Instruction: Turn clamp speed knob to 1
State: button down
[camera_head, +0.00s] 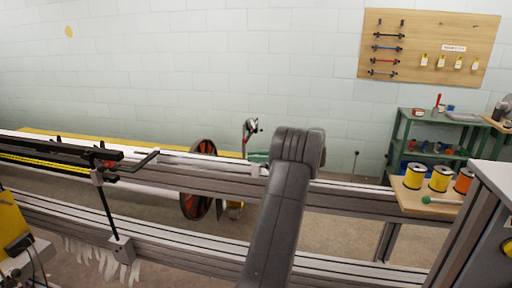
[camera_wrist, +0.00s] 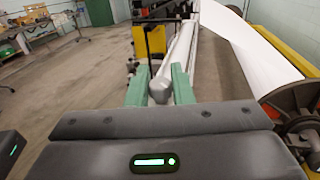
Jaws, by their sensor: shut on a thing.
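My gripper (camera_wrist: 159,72) shows in the wrist view as two green fingers. They are closed around a grey, rounded, knob-like piece (camera_wrist: 159,92). I cannot tell whether this piece is the clamp speed knob, as no dial, numbers or pointer can be read. In the head view my dark grey arm stands in the middle and hides most of the gripper. A bit of green (camera_head: 258,157) shows at the arm's left side, perhaps a finger.
A long metal rail frame (camera_head: 350,193) crosses the head view. A black and orange wheel (camera_head: 200,180) stands behind it. Thread spools (camera_head: 440,179) sit on a board at the right, before a green shelf (camera_head: 440,127). Open floor (camera_wrist: 80,80) lies left in the wrist view.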

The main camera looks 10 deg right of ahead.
jog(key=shift+n+g+p, duration=0.4)
jog(key=shift+g+p, duration=0.2)
jog(key=shift+p, duration=0.05)
jog(key=c, duration=1.3)
grip_release()
jog(key=shift+a, duration=0.1)
notch_tip(320, 180, up, 10)
jog(key=shift+f, duration=0.1)
jog(key=shift+o, duration=0.2)
